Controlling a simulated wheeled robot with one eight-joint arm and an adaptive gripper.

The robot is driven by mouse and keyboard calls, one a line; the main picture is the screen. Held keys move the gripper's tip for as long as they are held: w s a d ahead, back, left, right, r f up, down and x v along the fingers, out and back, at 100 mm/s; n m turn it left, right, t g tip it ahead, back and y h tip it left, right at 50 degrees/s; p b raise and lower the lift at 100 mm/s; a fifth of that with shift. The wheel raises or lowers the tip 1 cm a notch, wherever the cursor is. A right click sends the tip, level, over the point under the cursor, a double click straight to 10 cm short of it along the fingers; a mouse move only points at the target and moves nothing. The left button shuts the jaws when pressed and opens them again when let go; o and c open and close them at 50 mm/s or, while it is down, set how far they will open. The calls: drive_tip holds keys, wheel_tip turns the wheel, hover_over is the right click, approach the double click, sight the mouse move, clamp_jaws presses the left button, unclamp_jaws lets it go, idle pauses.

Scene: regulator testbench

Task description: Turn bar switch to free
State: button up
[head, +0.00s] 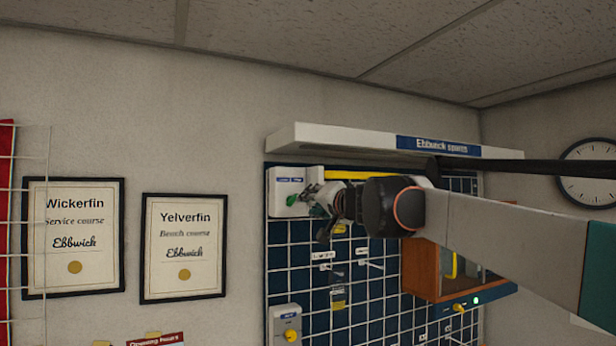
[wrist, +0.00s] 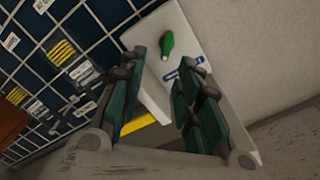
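The bar switch is a green handle (head: 293,200) on a white box (head: 281,180) at the top left of the blue grid board. In the wrist view the green bar (wrist: 166,44) stands out on the white box (wrist: 187,40), beside a blue label too small to read. My gripper (head: 312,198) is just right of the switch in the head view. In the wrist view my gripper (wrist: 162,62) has its two fingers spread apart with nothing between them. The green bar lies beyond the fingertips, apart from them. The label's marked positions cannot be read.
A white shelf (head: 350,138) juts out above the board. A yellow bar (head: 365,175) runs right of the switch box. Below is another white box with a yellow knob (head: 291,335). A wooden cabinet (head: 422,262) stands at right.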

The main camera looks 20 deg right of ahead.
drive_tip(key=s, duration=0.3)
drive_tip(key=shift+s+a, duration=0.3)
drive_tip(key=shift+a, duration=0.1)
drive_tip(key=s+a+f+n+g+y+b, duration=0.1)
drive_tip(key=s+a+f+n+g+b, duration=0.15)
drive_tip(key=s+f+b, duration=0.7)
drive_tip(key=s+a+f+n+g+b, duration=0.2)
drive_tip(key=a+f+b, duration=0.1)
drive_tip(key=f, duration=1.4)
drive_tip(key=s+a+f+n+g+y+b, duration=0.1)
drive_tip(key=s+a+f+n+g+b, duration=0.15)
drive_tip(key=s+f+b, duration=0.75)
drive_tip(key=s+d+f+g+h+b, duration=0.1)
drive_tip(key=s+f+b, duration=0.3)
drive_tip(key=f, duration=1)
drive_tip(key=s+d+f+g+h+b, duration=0.1)
drive_tip(key=s+f, duration=0.5)
drive_tip(key=f, duration=0.8)
drive_tip(key=s+d+f+g+h+b, duration=0.1)
drive_tip(key=s+d+f+h+b, duration=0.2)
drive_tip(key=f+b, duration=0.4)
wheel_tip(320, 180, down, 8)
drive_tip(key=s+d, duration=0.1)
drive_tip(key=s, duration=0.1)
drive_tip(key=shift+s+d+g, duration=0.25)
drive_tip(key=shift+s+g, duration=0.05)
drive_tip(key=shift+s, duration=0.1)
